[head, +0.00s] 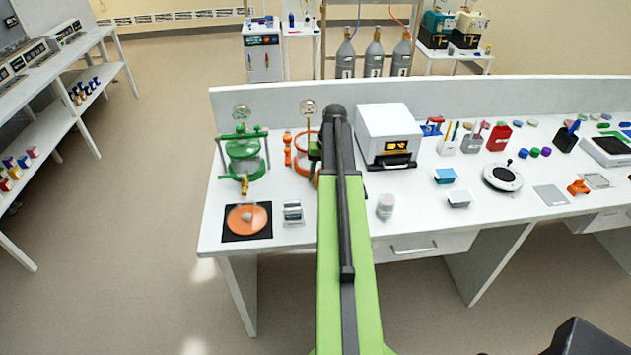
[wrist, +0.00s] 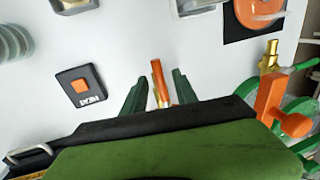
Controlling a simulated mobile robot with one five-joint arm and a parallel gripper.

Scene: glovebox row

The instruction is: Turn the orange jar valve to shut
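The orange jar (head: 300,168) stands on the white bench, mostly hidden behind my arm in the head view. In the wrist view, its orange valve handle (wrist: 158,76) points up the picture, with a bit of brass at its base. My gripper (wrist: 159,82) has its two green fingers apart, one on each side of the handle. A gap shows between the handle and each finger. The jar body is hidden below my gripper's dark housing.
A green jar (head: 243,160) with a brass valve (wrist: 268,57) stands close to the left in the head view. An orange fitting (wrist: 275,105) is near my gripper. A dark pad with an orange button (wrist: 80,87) lies nearby. A white box (head: 385,128) stands right of my arm.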

